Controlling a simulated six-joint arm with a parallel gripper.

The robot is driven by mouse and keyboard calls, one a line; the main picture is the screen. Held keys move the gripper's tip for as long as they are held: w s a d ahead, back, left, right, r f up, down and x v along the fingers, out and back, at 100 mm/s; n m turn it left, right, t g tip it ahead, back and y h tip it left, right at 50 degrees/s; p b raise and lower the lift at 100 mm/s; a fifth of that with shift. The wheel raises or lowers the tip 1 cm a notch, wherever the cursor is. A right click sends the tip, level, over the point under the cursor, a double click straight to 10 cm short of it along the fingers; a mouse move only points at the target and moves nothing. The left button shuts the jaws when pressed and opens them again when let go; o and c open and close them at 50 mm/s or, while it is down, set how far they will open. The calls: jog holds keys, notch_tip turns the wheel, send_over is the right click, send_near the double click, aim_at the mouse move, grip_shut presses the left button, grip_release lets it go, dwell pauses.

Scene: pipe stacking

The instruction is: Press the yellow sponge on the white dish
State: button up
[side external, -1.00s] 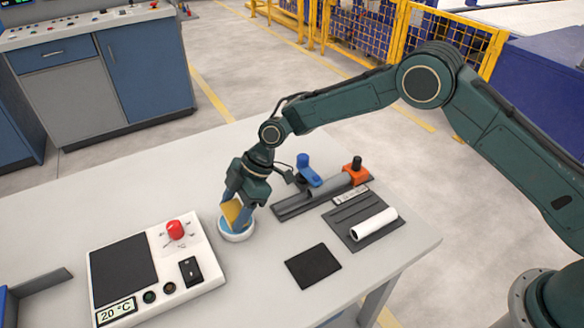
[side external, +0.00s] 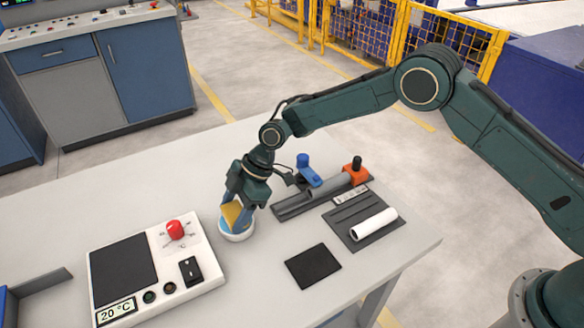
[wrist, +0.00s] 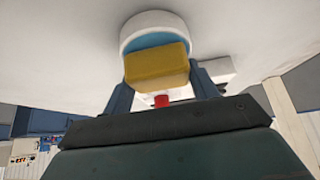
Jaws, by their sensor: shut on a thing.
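The yellow sponge (side external: 233,214) is between the fingers of my gripper (side external: 237,220), which is shut on it. The sponge is in the white dish (side external: 238,238), over the dish's blue inside, and looks slightly tilted. In the wrist view the sponge (wrist: 157,66) sits in front of the dish (wrist: 152,22), with a blue strip of the inside showing behind it. The fingers of my gripper (wrist: 160,80) are on both sides of the sponge. I cannot tell how firmly the sponge touches the dish bottom.
A white control box (side external: 150,265) with a red knob (side external: 175,229) stands left of the dish. A dark square pad (side external: 313,266) lies to the right. Grey pipes (side external: 328,186), a blue clamp (side external: 308,170), an orange piece (side external: 355,174) and a white pipe (side external: 373,223) lie behind and right.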

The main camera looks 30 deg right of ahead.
aim_at(235, 211)
dwell(0.3)
jog(key=shift+r, duration=3.5)
jog(key=shift+d, duration=0.1)
